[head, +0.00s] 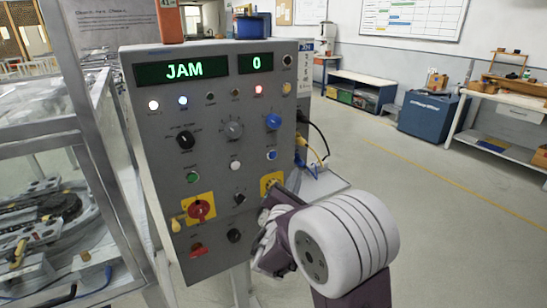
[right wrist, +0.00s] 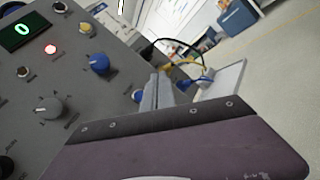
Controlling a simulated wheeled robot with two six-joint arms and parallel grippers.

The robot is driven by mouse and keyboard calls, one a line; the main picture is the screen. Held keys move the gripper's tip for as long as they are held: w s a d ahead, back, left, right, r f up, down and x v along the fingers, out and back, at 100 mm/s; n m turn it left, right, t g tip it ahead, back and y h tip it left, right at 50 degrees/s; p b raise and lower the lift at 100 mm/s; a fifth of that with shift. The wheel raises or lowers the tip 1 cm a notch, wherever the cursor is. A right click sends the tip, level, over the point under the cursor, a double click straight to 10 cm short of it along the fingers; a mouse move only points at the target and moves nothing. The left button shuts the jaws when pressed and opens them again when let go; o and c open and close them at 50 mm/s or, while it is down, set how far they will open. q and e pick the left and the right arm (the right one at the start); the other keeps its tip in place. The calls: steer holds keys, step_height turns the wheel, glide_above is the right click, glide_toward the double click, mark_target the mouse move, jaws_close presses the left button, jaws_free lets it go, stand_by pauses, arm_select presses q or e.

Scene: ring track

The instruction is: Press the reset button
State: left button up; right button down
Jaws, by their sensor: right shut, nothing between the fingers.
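The grey control panel (head: 217,110) stands upright in the middle, its display (head: 184,69) reading JAM and a second one (head: 256,63) reading 0. The labels are too small to read, so I cannot tell for sure which button is reset. A blue button (head: 271,155) sits at the panel's right side, with a white button (head: 235,166) and a green button (head: 193,177) to its left. My right gripper (head: 278,191) is shut and empty, just below the blue button, near a yellow plate (head: 267,181). The blue button also shows beside the fingers in the right wrist view (right wrist: 137,95).
A red rotary switch (head: 200,210) on yellow and several knobs share the panel. Cables (head: 316,140) and a small shelf (head: 325,185) are at its right side. A glazed machine frame (head: 75,148) stands left. Open floor (head: 440,220) lies right.

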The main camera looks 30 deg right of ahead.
mark_target(273, 155)
steer(key=shift+w+a+p, duration=0.15)
steer(key=shift+w+p, duration=0.2)
steer(key=shift+w, duration=1.1)
steer(key=shift+w+a+p, duration=0.15)
steer(key=shift+w+p, duration=0.25)
steer(key=shift+w, duration=1.1)
steer(key=shift+w+a+p, duration=0.15)
steer(key=shift+w+p, duration=0.2)
steer(key=shift+w, duration=1.1)
steer(key=shift+w+f, duration=0.1)
steer(key=shift+w+b, duration=0.3)
steer(key=shift+w, duration=0.05)
